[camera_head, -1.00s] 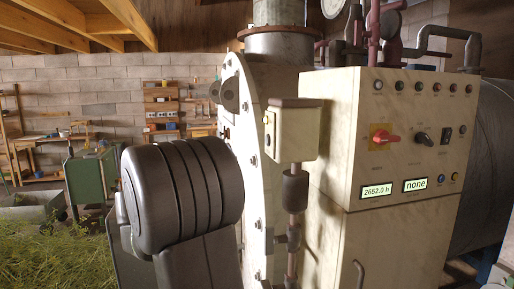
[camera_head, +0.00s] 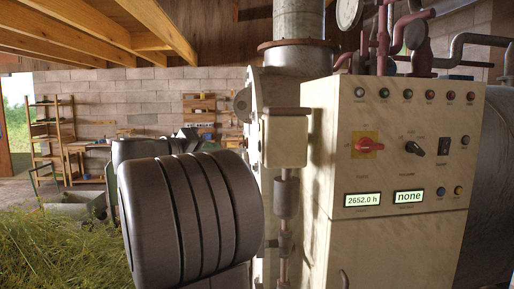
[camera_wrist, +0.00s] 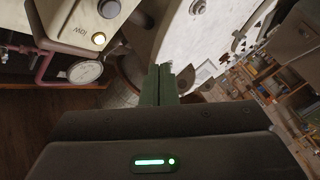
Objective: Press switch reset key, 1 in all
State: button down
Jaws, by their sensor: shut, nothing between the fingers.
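A small cream switch box (camera_head: 285,140) with a dark lid is mounted on a vertical pipe in the head view, left of the control cabinet. I cannot read which key is the reset key. My gripper (camera_wrist: 164,70) is shut and empty, right of and below that face, apart from it. The head view does not show it.
The cream cabinet (camera_head: 400,240) has a red rotary switch (camera_head: 367,146), a black knob (camera_head: 414,148), several lamps and displays reading 2652.0 h and none. A gauge (camera_wrist: 85,72) and red pipes lie left in the wrist view. Cut herbs (camera_head: 60,245) fill the lower left.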

jog(key=d, duration=0.8)
jog(key=shift+d, duration=0.3)
jog(key=shift+d+b, duration=0.1)
jog(key=shift+b, duration=0.2)
dwell(1.5)
jog(key=shift+d+b, duration=0.3)
jog(key=shift+d, duration=0.05)
jog(key=shift+d+b, duration=0.3)
jog(key=shift+d, duration=0.05)
dwell(0.7)
jog(key=shift+a, duration=0.1)
jog(key=shift+a+b, duration=0.3)
jog(key=shift+a, duration=0.35)
